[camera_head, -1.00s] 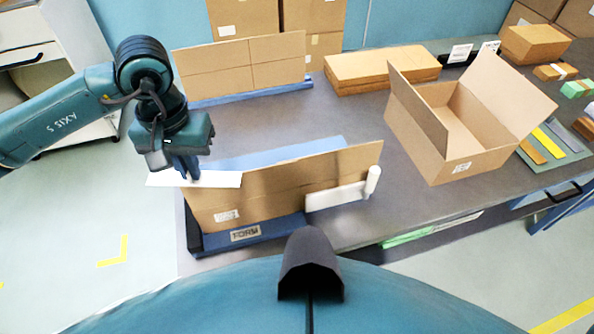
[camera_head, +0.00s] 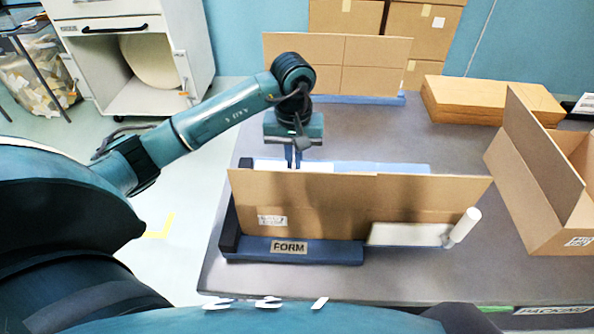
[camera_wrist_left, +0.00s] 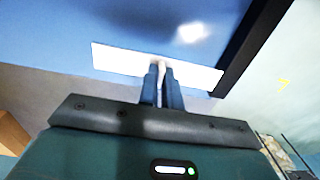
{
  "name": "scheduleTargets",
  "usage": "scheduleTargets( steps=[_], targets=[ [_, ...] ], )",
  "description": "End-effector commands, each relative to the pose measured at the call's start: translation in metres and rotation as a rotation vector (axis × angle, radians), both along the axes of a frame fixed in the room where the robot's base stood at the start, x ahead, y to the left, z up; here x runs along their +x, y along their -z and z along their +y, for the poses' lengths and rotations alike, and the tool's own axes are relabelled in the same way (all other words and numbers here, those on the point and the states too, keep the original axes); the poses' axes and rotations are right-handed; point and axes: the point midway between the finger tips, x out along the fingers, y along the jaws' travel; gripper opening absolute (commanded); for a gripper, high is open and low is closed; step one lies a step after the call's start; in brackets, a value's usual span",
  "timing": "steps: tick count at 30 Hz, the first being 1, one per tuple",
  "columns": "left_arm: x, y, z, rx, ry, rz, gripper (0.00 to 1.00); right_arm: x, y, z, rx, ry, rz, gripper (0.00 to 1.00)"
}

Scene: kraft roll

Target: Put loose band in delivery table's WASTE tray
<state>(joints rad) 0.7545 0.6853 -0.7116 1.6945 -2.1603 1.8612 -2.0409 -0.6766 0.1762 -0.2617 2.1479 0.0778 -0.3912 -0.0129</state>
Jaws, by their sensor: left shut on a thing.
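The loose band is a flat white strip (camera_head: 268,165), partly hidden behind the standing cardboard sheet. My left gripper (camera_head: 293,164) is shut on it, above the blue form and behind the sheet's top edge. In the left wrist view the fingertips (camera_wrist_left: 160,66) pinch the strip (camera_wrist_left: 118,59) near its middle, and it sticks out on both sides over a blue surface. No WASTE tray can be made out in these views. My right gripper is not in view.
A brown cardboard sheet (camera_head: 340,200) stands on the blue FORM base (camera_head: 325,252), with a white handled paddle (camera_head: 410,235) at its right. An open carton (camera_head: 545,190) stands at right, flat cardboard (camera_head: 490,100) behind. A clear bin of scraps (camera_head: 42,65) is at far left.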

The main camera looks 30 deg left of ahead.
Motion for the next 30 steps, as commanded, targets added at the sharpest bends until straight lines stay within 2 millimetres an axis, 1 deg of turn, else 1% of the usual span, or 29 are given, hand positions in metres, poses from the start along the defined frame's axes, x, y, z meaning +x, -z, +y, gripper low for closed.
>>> scheduleTargets(
  steps=[4, 9, 11, 17, 21, 22, 27, 30],
  targets=[
    [-0.001, 0.013, -0.001, -0.001, 0.001, 0.003, 0.0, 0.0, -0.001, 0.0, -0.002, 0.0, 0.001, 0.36],
    [-0.001, 0.036, -0.001, -0.001, 0.0, 0.003, 0.0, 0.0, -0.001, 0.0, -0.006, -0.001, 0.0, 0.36],
    [0.0, 0.039, 0.0, -0.001, 0.0, 0.0, 0.0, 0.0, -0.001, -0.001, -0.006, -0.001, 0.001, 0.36],
    [0.0, 0.04, 0.0, 0.0, 0.001, -0.001, 0.0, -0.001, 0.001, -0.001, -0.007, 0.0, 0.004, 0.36],
    [0.0, 0.045, 0.0, 0.0, 0.001, -0.002, 0.0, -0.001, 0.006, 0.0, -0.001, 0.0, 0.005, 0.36],
    [0.0, 0.043, 0.0, 0.0, 0.002, -0.001, 0.07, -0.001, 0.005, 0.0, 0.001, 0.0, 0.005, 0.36],
    [0.0, 0.043, 0.0, 0.0, 0.001, -0.001, 0.21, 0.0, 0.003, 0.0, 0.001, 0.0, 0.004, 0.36],
    [0.0, 0.043, 0.0, 0.0, 0.001, -0.001, 0.28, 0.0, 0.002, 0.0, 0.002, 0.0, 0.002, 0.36]
  ],
)
